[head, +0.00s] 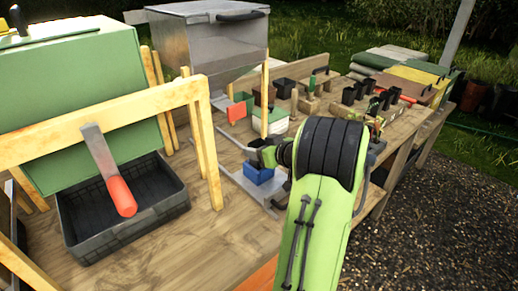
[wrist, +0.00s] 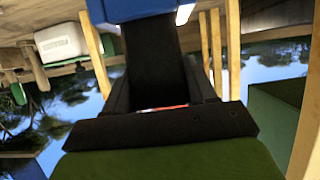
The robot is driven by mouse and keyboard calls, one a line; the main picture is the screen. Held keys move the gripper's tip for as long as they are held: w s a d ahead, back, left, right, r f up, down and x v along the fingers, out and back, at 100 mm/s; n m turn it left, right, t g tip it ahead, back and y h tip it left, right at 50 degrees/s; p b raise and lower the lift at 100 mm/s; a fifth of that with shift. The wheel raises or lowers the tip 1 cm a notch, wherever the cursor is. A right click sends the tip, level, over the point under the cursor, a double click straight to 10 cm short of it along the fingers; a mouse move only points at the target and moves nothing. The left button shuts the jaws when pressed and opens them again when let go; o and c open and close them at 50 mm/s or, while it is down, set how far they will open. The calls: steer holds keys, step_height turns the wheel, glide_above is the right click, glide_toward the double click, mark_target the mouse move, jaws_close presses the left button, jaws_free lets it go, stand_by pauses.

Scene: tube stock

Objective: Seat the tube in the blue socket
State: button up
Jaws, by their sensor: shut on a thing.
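The tube, a dark tapered pot (wrist: 153,62), is between the fingers of my gripper (wrist: 158,95) in the wrist view. My gripper is shut on it. The blue socket (wrist: 138,9) is at the top edge of this tilted-over view, right at the tube's far end. I cannot tell whether the tube's end is inside the socket or only against it. In the head view the blue socket (head: 259,174) stands on a grey metal plate, just below my gripper (head: 264,155). My wrist and gripper hide most of the tube there.
A wooden frame (head: 203,140) and a dark crate (head: 75,232) stand left of the socket. A scraper with an orange handle (head: 121,197) hangs over the crate. A metal hopper (head: 205,45) rises behind. Several dark pots (head: 349,95) stand farther right. Bare bench (head: 180,250) lies in front.

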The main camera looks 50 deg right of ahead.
steer(key=o, duration=1.1)
steer(key=shift+r+p, duration=2.55)
steer(key=shift+r, duration=2.05)
steer(key=shift+f, duration=0.15)
